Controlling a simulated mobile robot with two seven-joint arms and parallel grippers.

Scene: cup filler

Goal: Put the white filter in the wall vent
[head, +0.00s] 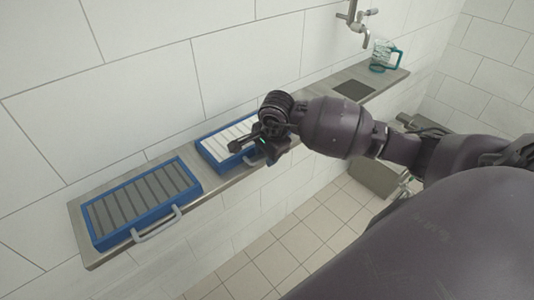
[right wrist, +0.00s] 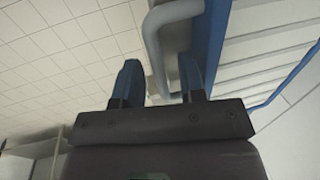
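The white filter (head: 215,150), white slats in a blue frame, lies on the wall shelf, partly hidden by my right gripper. My right gripper (head: 250,148) is at its right front side. In the right wrist view, the gripper's two fingers (right wrist: 160,85) are apart, and the filter's grey handle (right wrist: 154,42) shows in the gap between them. The filter's white slats (right wrist: 262,52) and blue frame fill the right of that view. I cannot tell how deep the handle sits between the fingers. No wall vent is visible. My left gripper is not in view.
A grey-slatted filter (head: 140,201) in a blue frame with a handle lies on the shelf (head: 92,255) at left. A teal-handled glass pitcher (head: 381,57) and a dark square plate (head: 353,89) are at the far right, below a tap (head: 352,22). Tiled floor lies in front.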

